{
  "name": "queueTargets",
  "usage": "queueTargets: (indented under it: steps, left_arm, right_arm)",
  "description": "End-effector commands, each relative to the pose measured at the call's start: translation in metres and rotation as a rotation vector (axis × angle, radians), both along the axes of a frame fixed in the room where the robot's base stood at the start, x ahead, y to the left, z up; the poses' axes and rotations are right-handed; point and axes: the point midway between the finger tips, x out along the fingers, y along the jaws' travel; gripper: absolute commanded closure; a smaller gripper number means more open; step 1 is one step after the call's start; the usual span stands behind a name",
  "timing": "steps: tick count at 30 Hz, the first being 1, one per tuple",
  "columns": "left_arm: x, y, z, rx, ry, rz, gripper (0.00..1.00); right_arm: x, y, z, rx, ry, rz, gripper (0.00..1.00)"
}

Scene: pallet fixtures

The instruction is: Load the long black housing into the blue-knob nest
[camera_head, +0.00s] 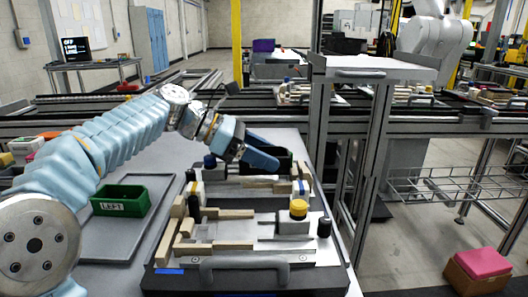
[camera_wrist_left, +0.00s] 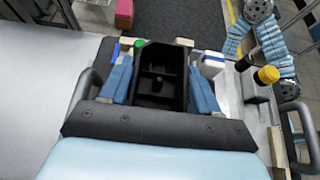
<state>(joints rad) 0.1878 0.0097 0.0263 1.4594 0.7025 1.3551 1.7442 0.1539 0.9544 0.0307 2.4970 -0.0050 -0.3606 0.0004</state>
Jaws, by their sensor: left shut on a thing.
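My left gripper (camera_head: 268,160) is over the rear part of the pallet fixture. It is shut on the long black housing (camera_head: 286,161), which is partly hidden behind the gripper in the head view. In the left wrist view the housing (camera_wrist_left: 160,75) is an open-topped black box between the two blue fingers (camera_wrist_left: 160,88). My right gripper is not in view.
A front nest carries a yellow knob (camera_head: 298,208), with cream blocks and black posts around it. A green bin marked LEFT (camera_head: 120,200) stands on a grey tray to the left. A metal frame post (camera_head: 317,130) rises close to the fixture's right.

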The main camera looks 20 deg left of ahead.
Motion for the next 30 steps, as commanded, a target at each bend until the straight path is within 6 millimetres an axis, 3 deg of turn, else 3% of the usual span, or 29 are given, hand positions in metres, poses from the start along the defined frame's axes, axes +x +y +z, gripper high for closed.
queueTargets:
  steps: [23,24,30]
  left_arm:
    - [-0.0005,0.0008,-0.0051,0.000,-0.001,0.000,0.73]
    - [-0.0005,0.0008,-0.0047,-0.001,-0.001,0.000,0.36]
    - [-0.0005,0.0007,-0.0045,0.000,0.000,0.000,0.09]
  right_arm:
    - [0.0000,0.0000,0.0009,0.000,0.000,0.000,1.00]
    - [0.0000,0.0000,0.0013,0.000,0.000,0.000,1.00]
    - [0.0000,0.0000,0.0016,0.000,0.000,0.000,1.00]
